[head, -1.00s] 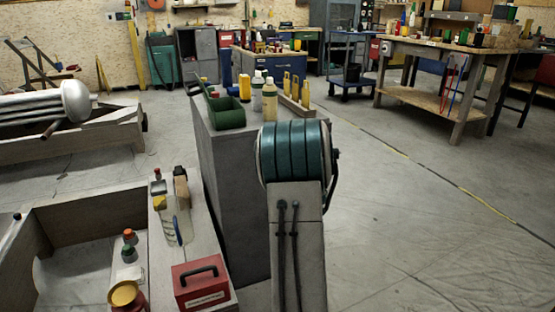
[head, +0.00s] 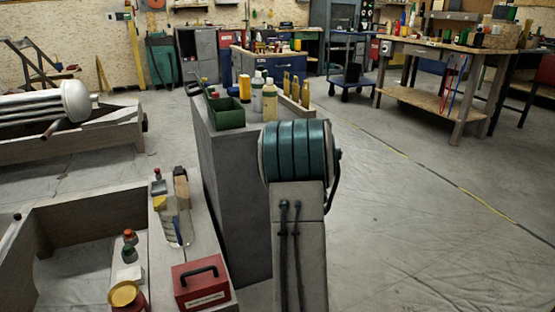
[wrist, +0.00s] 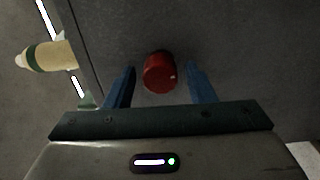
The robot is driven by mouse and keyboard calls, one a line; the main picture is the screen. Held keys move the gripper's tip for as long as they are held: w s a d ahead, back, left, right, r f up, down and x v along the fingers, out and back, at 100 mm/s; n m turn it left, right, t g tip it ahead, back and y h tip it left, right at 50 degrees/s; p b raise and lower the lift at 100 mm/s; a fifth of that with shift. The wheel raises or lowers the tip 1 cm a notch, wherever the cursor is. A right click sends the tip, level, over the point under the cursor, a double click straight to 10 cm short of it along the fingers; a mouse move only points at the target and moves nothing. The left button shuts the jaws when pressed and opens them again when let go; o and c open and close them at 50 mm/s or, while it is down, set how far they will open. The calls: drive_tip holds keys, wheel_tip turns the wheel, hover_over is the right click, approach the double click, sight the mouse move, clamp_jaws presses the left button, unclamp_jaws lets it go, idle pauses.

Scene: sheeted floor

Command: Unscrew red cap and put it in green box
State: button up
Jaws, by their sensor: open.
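In the wrist view a round red cap (wrist: 159,77) shows between the two blue fingers of my gripper (wrist: 161,72). The fingers are open, one on each side of the cap, with a visible gap on both sides. What lies under the cap is hidden. A green open box (head: 227,113) stands on top of the tall grey cabinet in the head view. My gripper is not visible in the head view, where my arm covers part of the scene.
White bottles with green bands (head: 269,101) stand beside the green box; a similar bottle (wrist: 50,56) lies across the wrist view's upper left. A yellow container (head: 245,88) is nearby. A red toolbox (head: 201,284) sits on the low bench.

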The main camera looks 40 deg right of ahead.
drive_tip(key=m+p, duration=0.5)
drive_tip(key=m, duration=1.3)
